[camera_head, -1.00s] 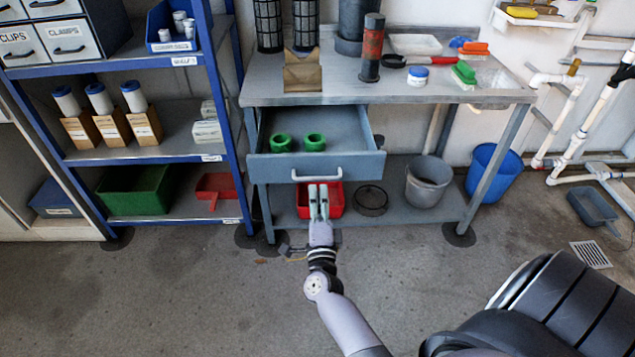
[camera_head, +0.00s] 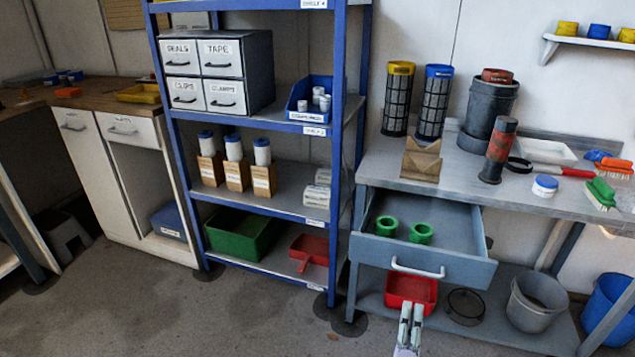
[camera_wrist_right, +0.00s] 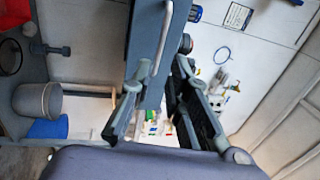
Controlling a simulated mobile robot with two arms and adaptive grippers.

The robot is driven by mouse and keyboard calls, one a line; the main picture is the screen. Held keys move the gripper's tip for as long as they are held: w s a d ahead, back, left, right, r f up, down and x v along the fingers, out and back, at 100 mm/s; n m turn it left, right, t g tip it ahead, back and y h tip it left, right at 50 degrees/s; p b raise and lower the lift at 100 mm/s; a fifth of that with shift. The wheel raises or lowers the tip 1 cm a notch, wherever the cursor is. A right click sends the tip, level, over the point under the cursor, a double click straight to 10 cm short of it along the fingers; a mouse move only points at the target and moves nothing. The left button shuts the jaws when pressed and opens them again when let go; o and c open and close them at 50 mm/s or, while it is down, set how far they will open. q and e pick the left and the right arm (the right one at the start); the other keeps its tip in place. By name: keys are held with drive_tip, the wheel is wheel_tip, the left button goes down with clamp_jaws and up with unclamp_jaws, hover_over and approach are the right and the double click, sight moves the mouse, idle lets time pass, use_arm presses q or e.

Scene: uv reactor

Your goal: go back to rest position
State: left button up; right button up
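My right gripper (camera_head: 411,312) shows at the bottom of the head view, in front of the red bin and below the open drawer (camera_head: 466,270). Its two fingers stand apart with nothing between them. In the right wrist view, the fingers (camera_wrist_right: 160,75) are spread and empty, with the drawer's front panel and handle beyond them. I cannot tell the exact gap to the drawer. Two green rings (camera_head: 386,226) lie in the drawer. My left gripper is in neither view.
The workbench (camera_head: 455,185) carries filter cylinders, a bucket and brushes. A red bin (camera_head: 400,290) and a grey bucket (camera_head: 535,303) stand on its lower shelf. A blue shelving rack (camera_head: 347,150) stands left of it. Floor (camera_head: 150,310) at lower left is clear.

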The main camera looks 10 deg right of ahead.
drive_tip(key=s+a+f+n+g+y, duration=0.3)
drive_tip(key=a+f+n+y, duration=0.35)
drive_tip(key=f+n, duration=0.4)
drive_tip(key=s+a+f+n+g+y, duration=0.35)
drive_tip(key=a+f+n+y, duration=0.35)
drive_tip(key=f, duration=0.7)
drive_tip(key=s+d+f+n+g+h, duration=0.2)
drive_tip(key=s+f+n+g, duration=0.5)
drive_tip(key=s+f, duration=0.7)
use_arm(q)
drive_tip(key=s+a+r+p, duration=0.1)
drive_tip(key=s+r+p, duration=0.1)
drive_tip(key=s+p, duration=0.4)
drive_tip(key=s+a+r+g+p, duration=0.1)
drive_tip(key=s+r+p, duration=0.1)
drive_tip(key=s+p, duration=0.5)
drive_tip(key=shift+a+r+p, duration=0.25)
drive_tip(key=shift+p, duration=0.35)
use_arm(e)
drive_tip(key=s+d+r+n+g, duration=0.1)
drive_tip(key=s+d+r, duration=0.1)
drive_tip(key=s, duration=0.8)
drive_tip(key=s+d+r+n+g+h, duration=0.1)
drive_tip(key=s+d+r, duration=0.1)
drive_tip(key=s, duration=0.8)
drive_tip(key=shift+d+r+g, duration=0.15)
drive_tip(key=shift+r+g, duration=0.2)
